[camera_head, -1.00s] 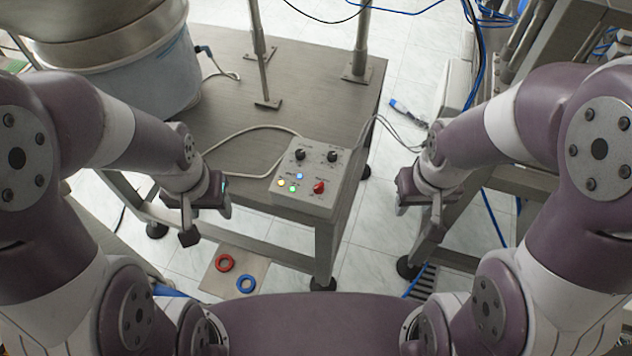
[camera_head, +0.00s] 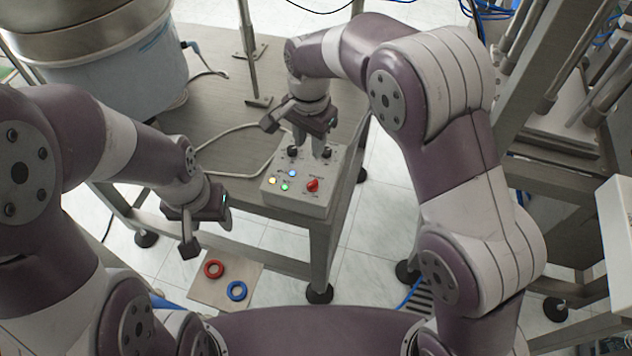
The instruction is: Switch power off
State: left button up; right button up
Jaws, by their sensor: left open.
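The grey control box (camera_head: 300,205) sits at the near corner of the metal table. Its sloped top carries a red rotary switch (camera_head: 313,185), small yellow, green and blue lights that are lit, and black knobs (camera_head: 328,152) along the back. My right gripper (camera_head: 310,143) points down over the back of the box, close to the black knobs and behind the red switch. I cannot tell whether its fingers touch a knob or how far apart they are. My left gripper (camera_head: 205,222) is open and empty, in front of the table's edge, left of the box.
A large drum (camera_head: 115,75) stands on the table at the back left. A board with a red ring (camera_head: 213,269) and a blue ring (camera_head: 237,291) is below.

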aim_at(313, 182)
jog(key=f, duration=0.4)
jog(key=f+m+b, duration=0.1)
jog(key=f, duration=0.3)
jog(key=f+m+b, duration=0.1)
jog(key=f, duration=0.3)
jog(key=shift+s+d+f, duration=0.15)
jog(key=shift+s+d, duration=0.15)
jog(key=shift+s, duration=0.1)
grip_shut()
